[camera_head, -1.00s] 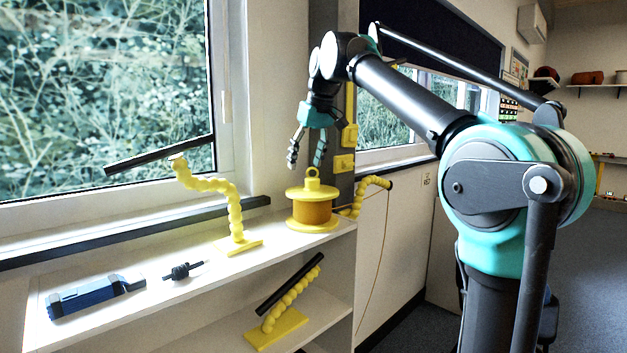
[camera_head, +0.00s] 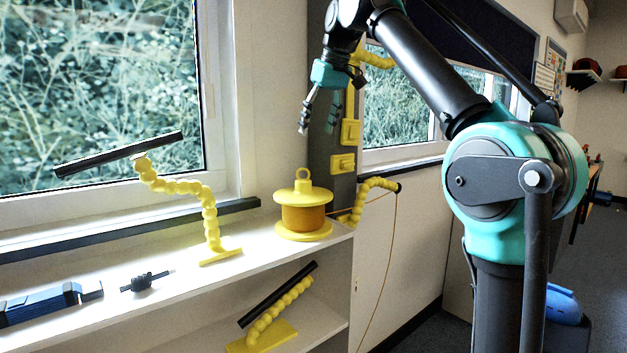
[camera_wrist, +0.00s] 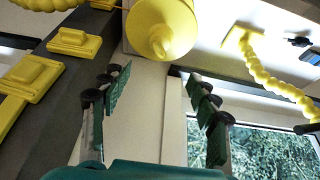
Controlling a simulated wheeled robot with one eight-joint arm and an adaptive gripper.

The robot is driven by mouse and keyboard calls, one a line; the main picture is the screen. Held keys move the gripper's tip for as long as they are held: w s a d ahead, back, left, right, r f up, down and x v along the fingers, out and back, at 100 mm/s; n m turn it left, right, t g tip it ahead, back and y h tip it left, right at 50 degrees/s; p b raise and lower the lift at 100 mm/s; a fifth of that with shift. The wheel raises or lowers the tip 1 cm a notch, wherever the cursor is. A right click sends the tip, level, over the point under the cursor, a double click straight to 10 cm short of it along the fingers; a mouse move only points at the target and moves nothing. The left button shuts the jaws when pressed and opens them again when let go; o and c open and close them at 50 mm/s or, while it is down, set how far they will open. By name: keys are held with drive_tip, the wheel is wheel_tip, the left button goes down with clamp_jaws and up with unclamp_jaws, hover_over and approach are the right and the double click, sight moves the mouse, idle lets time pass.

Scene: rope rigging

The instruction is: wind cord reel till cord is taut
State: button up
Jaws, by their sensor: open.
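The cord reel (camera_head: 303,217) is yellow with an orange-brown wound middle and a ring on top. It stands upright at the right end of the white shelf. In the wrist view the reel (camera_wrist: 160,28) shows at the top centre, beyond my fingertips. My gripper (camera_head: 319,128) is open and empty, above and slightly right of the reel, not touching it. Its two fingers also show spread apart in the wrist view (camera_wrist: 158,82). The thin cord (camera_head: 384,270) hangs from the tip of a curved yellow beaded arm (camera_head: 372,192) and bows slightly down past the shelf's right side.
A yellow beaded stand (camera_head: 208,215) with a black bar is left of the reel. A blue tool (camera_head: 45,303) and a small black part (camera_head: 143,282) lie on the shelf (camera_head: 190,278). Another beaded stand (camera_head: 268,322) is below. Yellow blocks (camera_head: 350,132) are on the grey post.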

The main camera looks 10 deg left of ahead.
sight(303, 179)
drive_tip(key=x, duration=1.7)
drive_tip(key=shift+f, duration=0.2)
drive_tip(key=shift+c, duration=0.5)
clamp_jaws()
